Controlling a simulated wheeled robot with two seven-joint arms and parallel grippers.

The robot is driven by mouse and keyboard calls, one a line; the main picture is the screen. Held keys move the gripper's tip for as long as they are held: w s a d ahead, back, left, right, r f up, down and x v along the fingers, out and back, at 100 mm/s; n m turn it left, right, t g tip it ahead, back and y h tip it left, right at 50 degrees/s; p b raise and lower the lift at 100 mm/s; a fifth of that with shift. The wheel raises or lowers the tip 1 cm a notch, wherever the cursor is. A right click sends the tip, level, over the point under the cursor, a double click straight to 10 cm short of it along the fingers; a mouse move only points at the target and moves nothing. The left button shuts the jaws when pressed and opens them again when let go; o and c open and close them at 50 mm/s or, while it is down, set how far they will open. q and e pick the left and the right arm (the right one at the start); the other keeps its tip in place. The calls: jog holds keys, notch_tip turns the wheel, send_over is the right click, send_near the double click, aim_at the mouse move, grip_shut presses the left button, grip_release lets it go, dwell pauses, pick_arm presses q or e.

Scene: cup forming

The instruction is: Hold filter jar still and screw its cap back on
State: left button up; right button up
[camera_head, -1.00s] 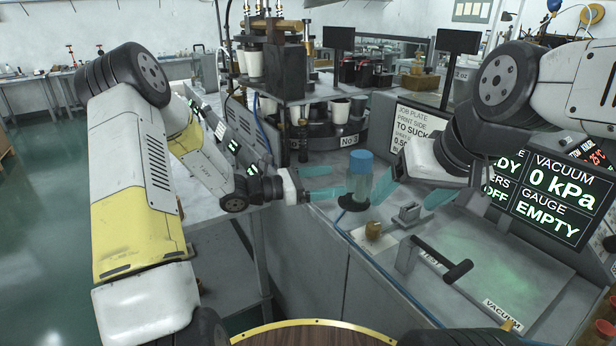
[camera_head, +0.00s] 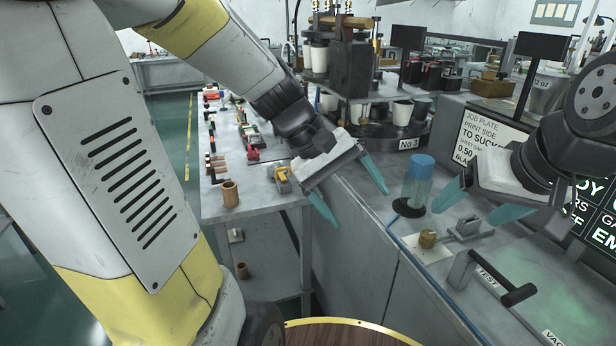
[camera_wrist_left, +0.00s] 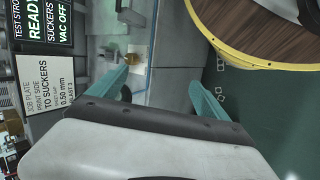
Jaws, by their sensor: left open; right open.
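The filter jar (camera_head: 413,192) is a clear teal cylinder standing upright on a dark round base on the grey bench. Its blue cap (camera_head: 423,166) sits on top; how tightly it is seated I cannot tell. My left gripper (camera_head: 362,208) is open and empty, left of the jar and apart from it, over the bench's front edge. Its open fingers also show in the left wrist view (camera_wrist_left: 160,85), where I cannot make out the jar. My right gripper (camera_head: 462,217) is open and empty, to the right of the jar, with one finger close to it.
A carousel with white cups (camera_head: 403,112) is behind. A side table (camera_head: 245,192) at left holds small items. A sign (camera_head: 487,140) stands behind right.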

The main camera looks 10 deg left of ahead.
pick_arm(q)
jog(key=s+a+r+m+t+y, duration=0.4)
jog(key=s+a+r+m+t, duration=0.1)
jog(key=a, duration=0.5)
jog(key=shift+y, duration=0.3)
